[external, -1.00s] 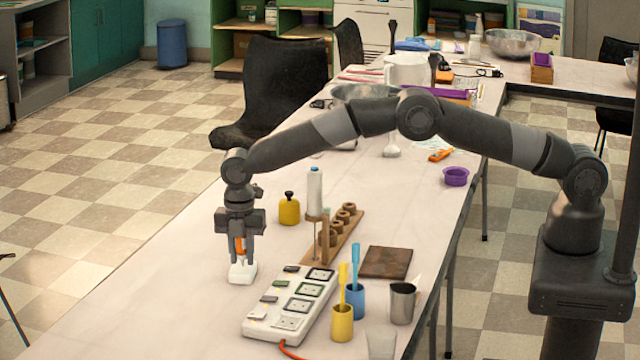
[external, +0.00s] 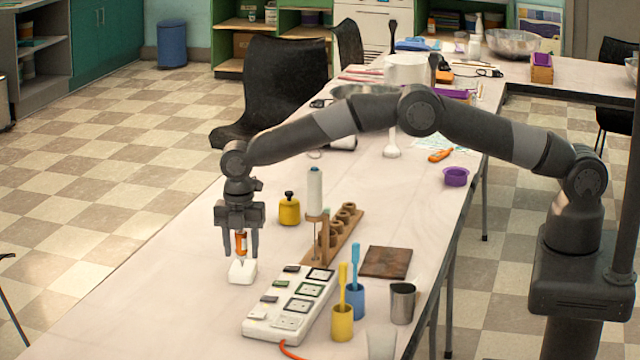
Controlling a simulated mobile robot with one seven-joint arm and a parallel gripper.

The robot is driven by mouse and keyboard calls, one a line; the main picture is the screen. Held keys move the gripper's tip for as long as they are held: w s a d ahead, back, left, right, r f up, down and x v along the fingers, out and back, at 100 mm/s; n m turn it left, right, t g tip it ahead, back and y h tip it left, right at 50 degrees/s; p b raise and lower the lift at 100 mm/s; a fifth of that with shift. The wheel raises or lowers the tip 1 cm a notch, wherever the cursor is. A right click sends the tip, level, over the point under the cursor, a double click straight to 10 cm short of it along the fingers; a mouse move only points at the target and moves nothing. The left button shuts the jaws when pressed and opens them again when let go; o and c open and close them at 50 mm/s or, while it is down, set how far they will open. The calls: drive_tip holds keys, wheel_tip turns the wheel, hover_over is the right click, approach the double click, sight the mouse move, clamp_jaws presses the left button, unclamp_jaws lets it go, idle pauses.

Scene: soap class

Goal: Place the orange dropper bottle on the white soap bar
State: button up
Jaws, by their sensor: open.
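The white soap bar (external: 242,272) lies on the table, left of the power strip. The orange dropper bottle (external: 241,244) stands about upright over the soap bar, its lower end at the bar's top. I cannot tell for sure that they touch. My gripper (external: 240,254) points down above the soap bar. Its two fingers are apart, one on each side of the orange bottle, with visible gaps between them and the bottle.
A white power strip (external: 290,304) lies close to the right of the soap. Yellow (external: 342,322) and blue (external: 355,300) cups stand right. The table's left side is clear.

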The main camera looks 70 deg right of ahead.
wheel_tip(320, 180, up, 10)
drive_tip(key=shift+f, duration=0.15)
drive_tip(key=shift+d+r, duration=0.1)
drive_tip(key=shift+r, duration=0.6)
drive_tip(key=s+d+r+m+t, duration=0.1)
drive_tip(key=s+d+r+m, duration=0.5)
drive_tip(key=s+r, duration=0.5)
drive_tip(key=s+d+r+m+t, duration=0.25)
drive_tip(key=s+d+r, duration=0.6)
drive_tip(key=r, duration=0.45)
drive_tip(key=s+d+r+m, duration=0.1)
drive_tip(key=s+d+m, duration=0.2)
drive_tip(key=s, duration=0.6)
drive_tip(key=s+d+m, duration=0.3)
drive_tip(key=s+m, duration=0.1)
drive_tip(key=s, duration=0.5)
drive_tip(key=s+d+f+m+t, duration=0.2)
drive_tip(key=s+f+m, duration=0.2)
drive_tip(key=s, duration=0.9)
wheel_tip(320, 180, down, 2)
drive_tip(key=shift+s+d+f+m, duration=0.1)
drive_tip(key=shift+s+d+m, duration=0.15)
drive_tip(key=shift+m, duration=0.1)
